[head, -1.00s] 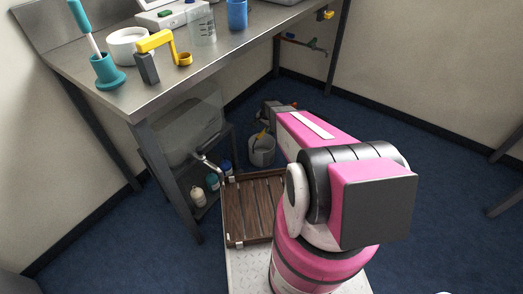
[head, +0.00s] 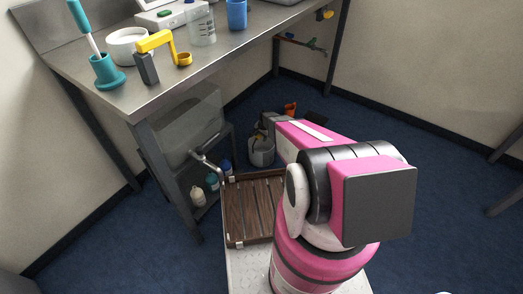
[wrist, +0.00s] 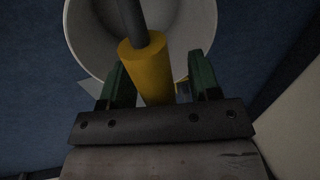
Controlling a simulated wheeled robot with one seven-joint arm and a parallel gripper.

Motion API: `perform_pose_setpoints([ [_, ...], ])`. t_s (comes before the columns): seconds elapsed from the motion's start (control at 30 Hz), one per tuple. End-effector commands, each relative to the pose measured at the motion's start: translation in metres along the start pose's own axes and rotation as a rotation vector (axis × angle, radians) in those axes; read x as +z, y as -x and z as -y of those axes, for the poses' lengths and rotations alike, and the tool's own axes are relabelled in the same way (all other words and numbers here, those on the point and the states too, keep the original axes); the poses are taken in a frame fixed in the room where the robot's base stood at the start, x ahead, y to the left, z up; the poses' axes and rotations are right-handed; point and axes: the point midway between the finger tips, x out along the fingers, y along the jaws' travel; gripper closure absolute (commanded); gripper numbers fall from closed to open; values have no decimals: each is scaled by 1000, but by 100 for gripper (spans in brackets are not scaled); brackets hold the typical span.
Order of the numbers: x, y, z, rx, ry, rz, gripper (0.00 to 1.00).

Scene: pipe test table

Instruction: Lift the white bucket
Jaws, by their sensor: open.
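The white bucket (head: 262,157) stands on the blue floor beside the bench, partly hidden by my arm and gripper in the head view. In the wrist view its pale round wall (wrist: 88,38) fills the top middle. A yellow cylindrical grip (wrist: 150,78) on a dark rod, seemingly the bucket's handle, lies between my gripper's (wrist: 159,80) two green fingers. The fingers are open, with a visible gap on the right side of the grip. In the head view my gripper (head: 266,124) is small and dark at the bucket's upper edge.
The steel bench (head: 150,95) stands left of the bucket, with a grey bin (head: 190,128) and small bottles (head: 198,196) on a low shelf under it. An orange object (head: 290,109) is behind my gripper.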

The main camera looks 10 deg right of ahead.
Motion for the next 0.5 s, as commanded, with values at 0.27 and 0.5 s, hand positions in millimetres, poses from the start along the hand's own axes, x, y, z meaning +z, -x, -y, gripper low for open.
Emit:
perform_pose_setpoints([
  [0.27, 0, -1, 0, 0, 0, 0, 43],
  [0.5, 0, -4, -1, 0, 0, 0, 43],
])
